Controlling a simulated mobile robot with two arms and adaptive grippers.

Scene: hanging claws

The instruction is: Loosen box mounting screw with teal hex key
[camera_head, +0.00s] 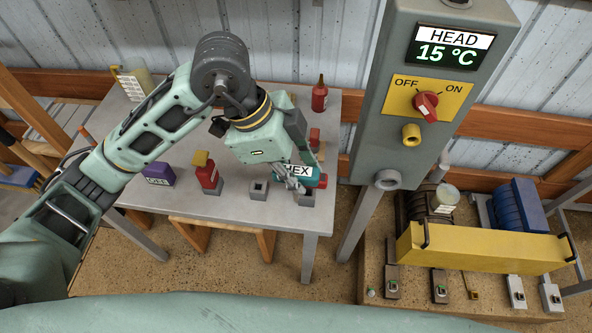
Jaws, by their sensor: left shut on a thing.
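The teal hex key (314,180) has a white label reading HEX and is at the front right of the grey table. My left gripper (299,185) is shut on it, just above or at a small grey holder (307,197). I cannot tell whether the key still touches the holder. The grey box (447,62) stands to the right, with a HEAD 15 °C display, a red dial (427,106) between OFF and ON, and a yellow round fitting (411,135). I cannot tell which part is the mounting screw. My right gripper is not in view.
On the table (250,212) stand a purple block (159,174), a red tool with a yellow top (207,174), an empty grey holder (259,189) and a red bottle (319,95). A yellow-fronted machine (480,255) sits at lower right.

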